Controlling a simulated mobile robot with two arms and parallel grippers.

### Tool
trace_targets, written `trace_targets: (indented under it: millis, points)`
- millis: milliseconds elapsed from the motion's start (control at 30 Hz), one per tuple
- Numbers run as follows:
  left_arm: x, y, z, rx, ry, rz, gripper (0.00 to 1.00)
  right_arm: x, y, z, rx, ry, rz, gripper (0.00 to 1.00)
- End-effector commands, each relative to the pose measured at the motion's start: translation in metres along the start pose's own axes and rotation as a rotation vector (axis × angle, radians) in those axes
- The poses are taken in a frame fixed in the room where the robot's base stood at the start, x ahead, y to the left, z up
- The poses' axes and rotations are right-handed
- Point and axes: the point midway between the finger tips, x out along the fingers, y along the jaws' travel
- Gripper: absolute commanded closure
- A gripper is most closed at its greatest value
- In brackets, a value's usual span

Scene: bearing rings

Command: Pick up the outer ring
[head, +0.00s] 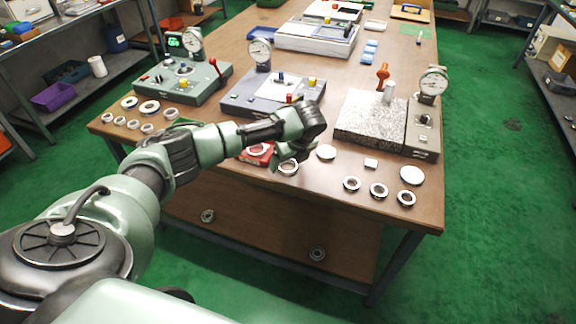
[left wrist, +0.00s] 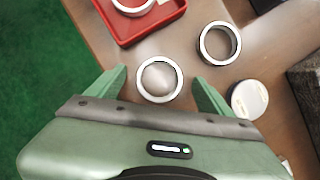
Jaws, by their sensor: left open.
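My left gripper (head: 284,158) is over the front of the wooden table, pointing down. In the left wrist view its two green fingers (left wrist: 162,92) are spread apart. A shiny metal ring (left wrist: 178,90) lies between and just beyond the fingertips, with a clear gap on each side; it also shows below the gripper in the head view (head: 289,174). A second, deeper-looking ring (left wrist: 234,49) lies up and to the right of it in the wrist view; the hand seems to hide it in the head view. I cannot tell which is the outer ring. My right gripper is not in view.
A red tray (left wrist: 104,19) holding another ring is close by. A white disc (head: 326,152) lies right of the gripper. Several rings, including a dark-edged one (head: 346,185), lie along the front edge. A granite block (head: 365,118) and gauge stands are behind.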

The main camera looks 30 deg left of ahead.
Motion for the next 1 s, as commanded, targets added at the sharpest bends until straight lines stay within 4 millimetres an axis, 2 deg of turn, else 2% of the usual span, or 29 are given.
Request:
trace_targets:
  millis: [100, 300, 367, 567, 833, 1000]
  points:
    - [0.008, 0.0, -0.001, 0.001, 0.0, 0.0, 0.19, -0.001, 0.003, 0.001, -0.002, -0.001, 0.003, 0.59]
    - [0.009, 0.0, -0.001, 0.0, -0.001, -0.001, 0.19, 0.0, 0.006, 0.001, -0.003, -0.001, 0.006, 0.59]
    - [0.009, 0.0, -0.001, 0.0, -0.001, -0.001, 0.33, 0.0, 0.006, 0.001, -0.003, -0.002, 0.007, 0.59]
    - [0.009, 0.0, 0.0, 0.0, -0.001, -0.001, 0.88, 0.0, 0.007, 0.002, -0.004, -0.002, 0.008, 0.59]
    - [0.007, 0.0, 0.001, -0.001, -0.001, -0.001, 0.89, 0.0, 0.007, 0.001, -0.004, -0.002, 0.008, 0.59]
    - [-0.003, -0.001, 0.006, -0.002, -0.002, -0.003, 0.89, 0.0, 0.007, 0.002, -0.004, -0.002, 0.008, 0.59]
